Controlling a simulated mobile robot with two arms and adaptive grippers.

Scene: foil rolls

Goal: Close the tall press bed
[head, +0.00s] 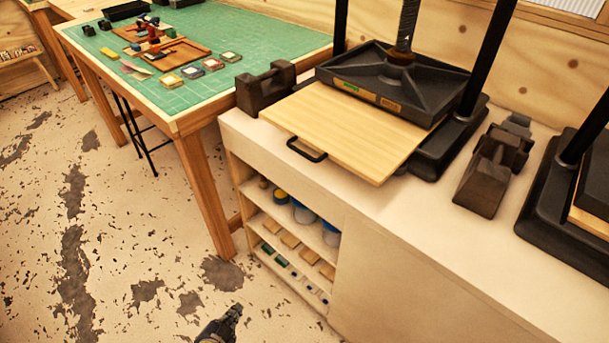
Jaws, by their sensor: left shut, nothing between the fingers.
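The tall press (395,75) stands on the cabinet top, with a black platen, a screw and dark posts. Its light wooden bed (345,133) is slid out toward the front, past the platen. A black handle (306,150) is on the bed's front edge. My left gripper (234,312) is low at the bottom edge of the head view, over the floor, shut and empty. It is well below the bed and apart from it. My right gripper is not in view.
Dark weights (266,88) and (493,170) flank the press on the cabinet. A second press (575,190) is at the right edge. A green-topped worktable (270,35) stands left. Open shelves (290,225) hold jars and small blocks. The floor at lower left is clear.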

